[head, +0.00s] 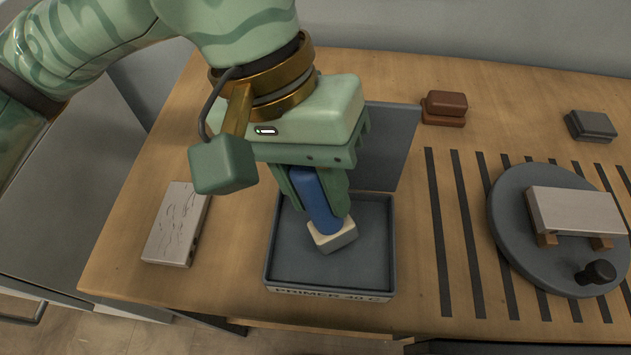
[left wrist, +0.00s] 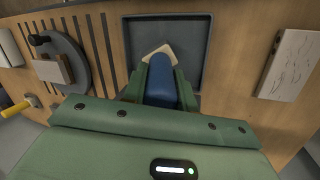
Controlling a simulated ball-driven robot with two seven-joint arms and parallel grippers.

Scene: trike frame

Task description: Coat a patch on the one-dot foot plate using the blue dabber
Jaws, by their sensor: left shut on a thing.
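My left gripper (head: 316,190) is shut on the blue dabber (head: 318,203), a blue handle with a pale, cream pad at its lower end. The dabber is slightly tilted, with its pad (head: 333,236) over the grey primer tray (head: 290,275); I cannot tell whether the pad touches the tray floor. In the left wrist view the dabber (left wrist: 161,82) points away between the fingers (left wrist: 160,92) toward the tray (left wrist: 195,50). A pale plate (head: 577,210) rests on wooden blocks on a round grey turntable (head: 505,235). I see no dot on it. My right gripper is not in view.
A white block with dark scribbled lines (head: 177,224) lies left of the tray. The tray's grey lid (head: 385,145) stands open behind it. A brown block (head: 444,107) and a dark grey block (head: 590,126) sit at the back. Dark strips (head: 440,230) cross the table between tray and turntable.

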